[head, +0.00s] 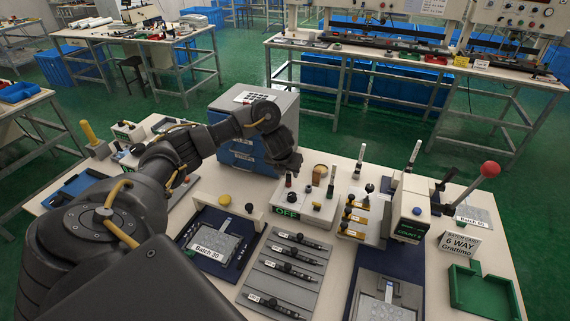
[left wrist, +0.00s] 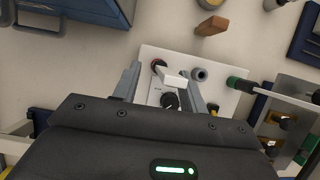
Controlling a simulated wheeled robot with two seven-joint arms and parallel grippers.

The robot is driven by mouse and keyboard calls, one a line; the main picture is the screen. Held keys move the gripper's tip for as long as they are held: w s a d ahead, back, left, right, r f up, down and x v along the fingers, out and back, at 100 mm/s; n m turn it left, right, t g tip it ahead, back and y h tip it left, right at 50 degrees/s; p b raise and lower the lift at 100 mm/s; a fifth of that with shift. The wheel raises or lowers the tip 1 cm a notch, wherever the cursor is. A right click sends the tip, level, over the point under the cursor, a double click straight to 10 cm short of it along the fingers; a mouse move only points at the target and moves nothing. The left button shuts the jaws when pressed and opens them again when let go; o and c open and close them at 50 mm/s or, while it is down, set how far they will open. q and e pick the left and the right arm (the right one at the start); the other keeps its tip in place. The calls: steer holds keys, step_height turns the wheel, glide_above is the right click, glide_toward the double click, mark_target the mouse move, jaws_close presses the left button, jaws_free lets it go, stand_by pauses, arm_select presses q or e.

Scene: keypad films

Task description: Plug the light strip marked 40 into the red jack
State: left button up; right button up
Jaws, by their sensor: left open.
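My left gripper (head: 290,162) hangs above the white box with the green OFF display (head: 287,211). In the left wrist view its two fingers (left wrist: 163,78) are open, over the box's top with a black knob (left wrist: 170,101) between them. A small white piece shows between the fingers; I cannot tell whether they touch it. A reddish-brown round socket (left wrist: 158,64) and a grey round socket (left wrist: 199,74) are near the fingertips. Several dark strips (head: 291,254) with white labels lie in a grey rack (head: 262,268); their numbers are too small to read. My right gripper is not in view.
A blue drawer cabinet (head: 246,152) stands behind the box. A wooden block (left wrist: 211,26) stands near it. The COUNT unit (head: 410,212), a red-knobbed lever (head: 489,170) and a green tray (head: 484,293) are at right. The Batch 30 fixture (head: 215,243) is at front left.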

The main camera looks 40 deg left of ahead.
arm_select(q)
steer(key=p+v, duration=0.3)
steer(key=v, duration=0.5)
stand_by(0.5)
